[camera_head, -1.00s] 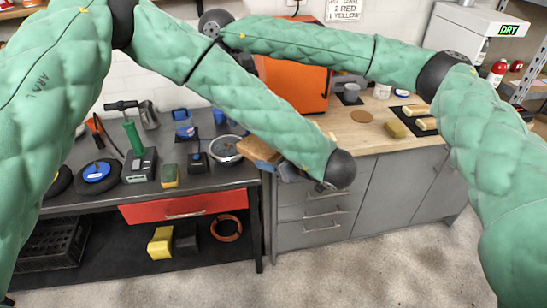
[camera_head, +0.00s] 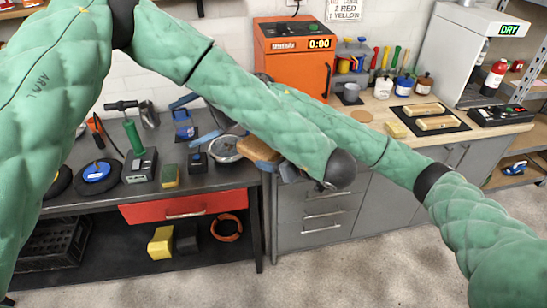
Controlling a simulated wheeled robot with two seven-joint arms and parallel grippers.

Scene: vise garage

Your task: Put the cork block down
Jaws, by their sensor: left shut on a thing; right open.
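The cork block (camera_head: 259,149) is a brown block with a tan edge, held above the gap between the dark bench and the wooden counter. My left gripper (camera_head: 282,168) is shut on it; my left forearm hides part of the fingers. My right arm passes behind the left one. Its gripper (camera_head: 195,120) shows only as blue fingers, spread open and empty, left of the cork block over the back of the dark bench. The round metal pan (camera_head: 226,147) lies just left of the cork block.
The dark bench (camera_head: 225,177) carries a blue device (camera_head: 183,125), a green-handled tool (camera_head: 136,140) and a yellow sponge (camera_head: 169,176). On the wooden counter are a round cork mat (camera_head: 361,116) and pale blocks on a black mat (camera_head: 437,122). An orange oven (camera_head: 295,65) stands behind.

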